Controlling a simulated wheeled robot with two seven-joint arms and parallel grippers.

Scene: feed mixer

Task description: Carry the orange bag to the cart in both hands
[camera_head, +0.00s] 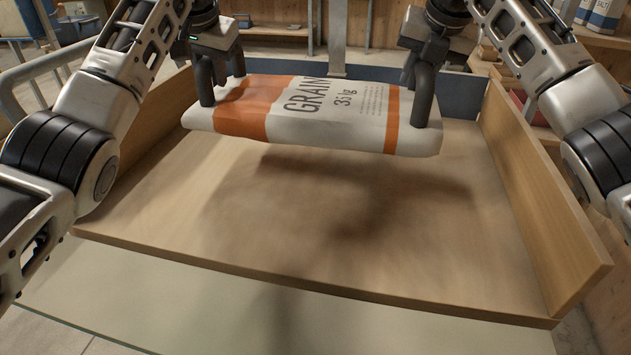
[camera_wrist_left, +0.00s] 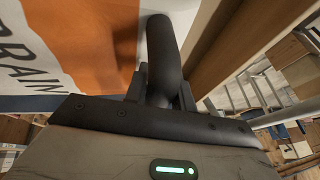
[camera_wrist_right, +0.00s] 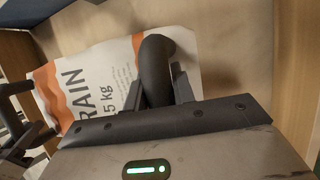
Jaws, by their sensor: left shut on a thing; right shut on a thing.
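The orange and white grain bag (camera_head: 325,110) hangs level between my two grippers, above the wooden bed of the cart (camera_head: 300,265). A shadow under the bag shows it is clear of the bed. My left gripper (camera_head: 222,88) is shut on the bag's left end. My right gripper (camera_head: 415,102) is shut on its right end. The bag also shows in the left wrist view (camera_wrist_left: 85,45), its orange part by the finger, and in the right wrist view (camera_wrist_right: 95,90). The fingertips are partly hidden by the bag and the gripper bodies.
The cart has a wooden side wall (camera_head: 540,190) at the right and a dark board (camera_head: 465,95) at the back. A grey metal rail (camera_head: 55,65) stands at the left. A white sack (camera_head: 600,12) sits on a shelf at the back right. The bed below the bag is bare.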

